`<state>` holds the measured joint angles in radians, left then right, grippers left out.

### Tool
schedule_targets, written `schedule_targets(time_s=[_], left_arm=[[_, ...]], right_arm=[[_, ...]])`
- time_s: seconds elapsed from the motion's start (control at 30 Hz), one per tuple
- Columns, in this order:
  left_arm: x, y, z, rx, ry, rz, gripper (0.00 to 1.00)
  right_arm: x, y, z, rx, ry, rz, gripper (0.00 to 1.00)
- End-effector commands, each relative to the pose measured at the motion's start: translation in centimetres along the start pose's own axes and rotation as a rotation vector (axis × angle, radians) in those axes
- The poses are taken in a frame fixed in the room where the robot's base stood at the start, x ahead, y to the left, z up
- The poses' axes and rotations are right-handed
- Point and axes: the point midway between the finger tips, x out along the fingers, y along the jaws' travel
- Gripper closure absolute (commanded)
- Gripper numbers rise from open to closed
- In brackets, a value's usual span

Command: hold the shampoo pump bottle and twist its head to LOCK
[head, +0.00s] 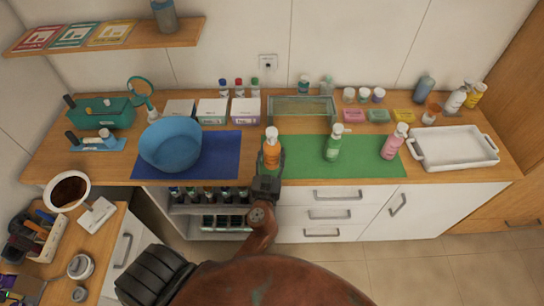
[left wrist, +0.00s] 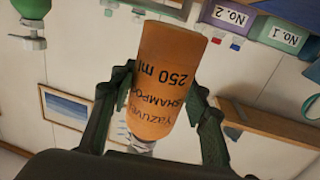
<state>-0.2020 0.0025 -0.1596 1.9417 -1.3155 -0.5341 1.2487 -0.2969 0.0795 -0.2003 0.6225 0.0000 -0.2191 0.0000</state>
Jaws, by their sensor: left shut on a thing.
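The orange shampoo pump bottle (head: 271,155) with a white pump head (head: 271,132) is upright near the left edge of the green mat (head: 305,168). My left gripper (head: 267,177) reaches it from the front and is shut on its body. In the left wrist view the picture is inverted; the bottle (left wrist: 167,75) sits between both fingers, with its "SHAMPOO 250 ml" label upside down. The pump head is mostly hidden low in that view. I cannot tell whether the base touches the mat. My right gripper is not in view.
A green pump bottle (head: 333,142) and a pink pump bottle (head: 394,141) stand to the right on the mat. A blue basin (head: 172,145) is left on a blue mat (head: 220,165). White boxes (head: 213,110) and a clear-sided tray (head: 302,108) are behind. A white tray (head: 455,148) is far right.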

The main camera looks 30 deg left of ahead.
Motion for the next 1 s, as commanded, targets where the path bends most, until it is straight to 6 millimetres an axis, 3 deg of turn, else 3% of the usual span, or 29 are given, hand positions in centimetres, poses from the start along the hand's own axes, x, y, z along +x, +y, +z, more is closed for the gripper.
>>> schedule_targets(time_s=[1.0], left_arm=[[7.2, -0.9, 6.5, 0.002, 0.002, -0.001, 0.91]], right_arm=[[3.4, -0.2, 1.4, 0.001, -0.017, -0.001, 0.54]])
